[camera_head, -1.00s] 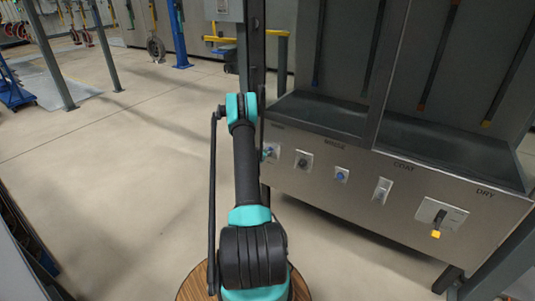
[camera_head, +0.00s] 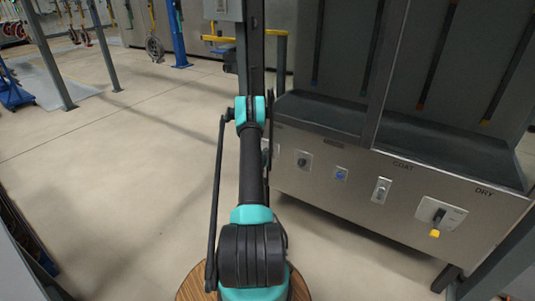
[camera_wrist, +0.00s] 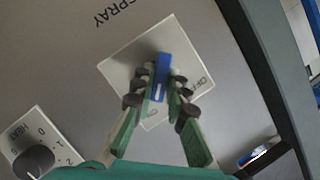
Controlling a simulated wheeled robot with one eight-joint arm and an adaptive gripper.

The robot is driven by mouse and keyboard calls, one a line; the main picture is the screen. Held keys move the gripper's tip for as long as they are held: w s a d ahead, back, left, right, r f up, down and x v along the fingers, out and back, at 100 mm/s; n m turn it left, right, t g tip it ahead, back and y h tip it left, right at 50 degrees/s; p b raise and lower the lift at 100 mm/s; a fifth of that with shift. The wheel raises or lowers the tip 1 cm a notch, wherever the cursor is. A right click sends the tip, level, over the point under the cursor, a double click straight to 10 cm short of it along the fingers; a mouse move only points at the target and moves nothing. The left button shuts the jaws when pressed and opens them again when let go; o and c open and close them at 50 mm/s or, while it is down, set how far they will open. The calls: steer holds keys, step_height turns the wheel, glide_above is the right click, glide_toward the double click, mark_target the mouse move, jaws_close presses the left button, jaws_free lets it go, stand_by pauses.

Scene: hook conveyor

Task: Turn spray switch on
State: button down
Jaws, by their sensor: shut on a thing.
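The blue spray switch lever (camera_wrist: 162,68) stands out from a pale square plate (camera_wrist: 125,66) with OFF and ON lettering, beside the word SPRAY (camera_wrist: 115,12) on the grey panel. My gripper (camera_wrist: 158,92) shows in the wrist view with its dark-padded, green fingers on both sides of the lever, shut on it. The fingers cover part of the lever and plate, so I cannot tell clearly which mark it points to. In the head view, my own arm hides the gripper and this switch.
A black heat dial (camera_wrist: 35,160) sits close to my gripper. In the head view, a dial (camera_head: 304,161), a blue button (camera_head: 340,174), the coat switch (camera_head: 381,190) and the yellow-tipped dry lever (camera_head: 436,224) line the panel. Open floor (camera_head: 120,190) lies left.

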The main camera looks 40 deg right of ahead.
stand_by(0.4)
steer(key=c, duration=1.5)
jaws_free()
steer(key=shift+c, duration=0.2)
step_height(320, 180, up, 10)
